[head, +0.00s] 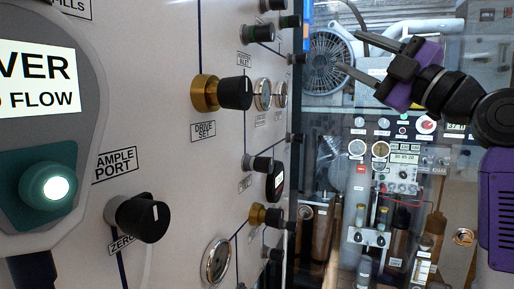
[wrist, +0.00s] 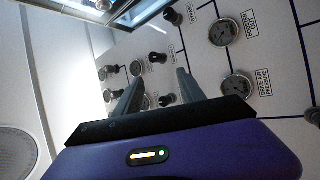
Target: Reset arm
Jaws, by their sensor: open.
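My gripper (head: 350,52) is in the upper right of the head view, purple and black, with its two fingers spread and pointing left. The jaws are open with nothing between them. In the wrist view the two grey fingers of my gripper (wrist: 158,92) point up the picture toward the white panel (wrist: 200,60), which carries knobs and gauges. The distance from the fingertips to the panel cannot be told. In the head view the same panel (head: 180,40) fills the left and middle.
Behind glass stand a fan (head: 330,62), brown cylinders (head: 322,232) and an instrument box (head: 400,160).

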